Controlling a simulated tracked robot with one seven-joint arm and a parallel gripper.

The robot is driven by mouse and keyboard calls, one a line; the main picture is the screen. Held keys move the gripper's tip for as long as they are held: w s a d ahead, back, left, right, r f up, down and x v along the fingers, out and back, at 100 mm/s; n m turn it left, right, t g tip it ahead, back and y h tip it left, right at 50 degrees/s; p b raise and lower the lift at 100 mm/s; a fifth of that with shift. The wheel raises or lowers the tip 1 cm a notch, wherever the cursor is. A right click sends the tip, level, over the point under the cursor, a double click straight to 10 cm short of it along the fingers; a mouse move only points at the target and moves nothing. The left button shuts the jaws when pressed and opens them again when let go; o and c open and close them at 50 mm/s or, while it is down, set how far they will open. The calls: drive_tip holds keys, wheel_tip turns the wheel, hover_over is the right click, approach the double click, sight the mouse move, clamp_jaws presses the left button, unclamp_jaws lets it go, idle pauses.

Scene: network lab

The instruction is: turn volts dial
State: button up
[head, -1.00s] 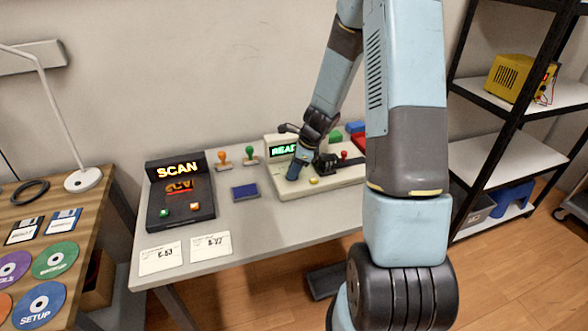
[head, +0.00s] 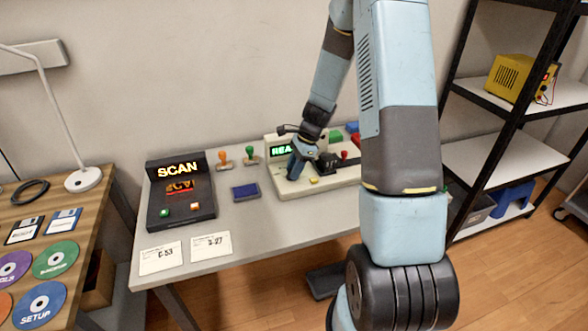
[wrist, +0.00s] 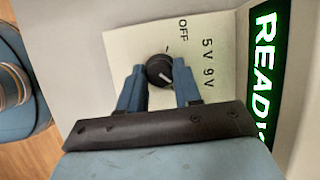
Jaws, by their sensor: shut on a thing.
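The volts dial (wrist: 159,70) is a small black round knob with a white pointer line on a cream panel (wrist: 128,42). The panel is printed OFF, 5V and 9V; I cannot tell for certain which label the pointer line matches. My gripper (wrist: 160,80) has its two blue fingers on either side of the dial and is shut on it. In the head view my gripper (head: 294,172) is at the left part of the cream device (head: 290,189), below its green READ display (head: 281,150). The dial itself is hidden there by my gripper.
A black SCAN box (head: 163,214), a blue pad (head: 245,192), an orange stamp (head: 224,158) and a green stamp (head: 249,153) stand left of the device. A yellow button (head: 314,181) and a black lever (head: 325,163) are close right of my gripper. Shelves stand at right.

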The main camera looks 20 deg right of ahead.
drive_tip(key=n, duration=0.2)
drive_tip(key=n+g, duration=0.1)
drive_tip(key=n, duration=0.1)
drive_tip(key=n+g, duration=0.1)
drive_tip(key=n, duration=0.1)
drive_tip(key=shift+w+n+h, duration=0.3)
drive_tip(key=shift+h, duration=0.1)
drive_tip(key=n+g, duration=0.1)
drive_tip(key=n, duration=0.2)
drive_tip(key=shift+w+a+h, duration=0.1)
drive_tip(key=shift+a+h, duration=0.05)
drive_tip(key=shift+h, duration=0.25)
drive_tip(key=shift+a+n+g+h, duration=0.1)
drive_tip(key=shift+n+g+h, duration=0.35)
drive_tip(key=shift+n, duration=1.65)
drive_tip(key=o, duration=1)
drive_tip(key=shift+o, duration=0.2)
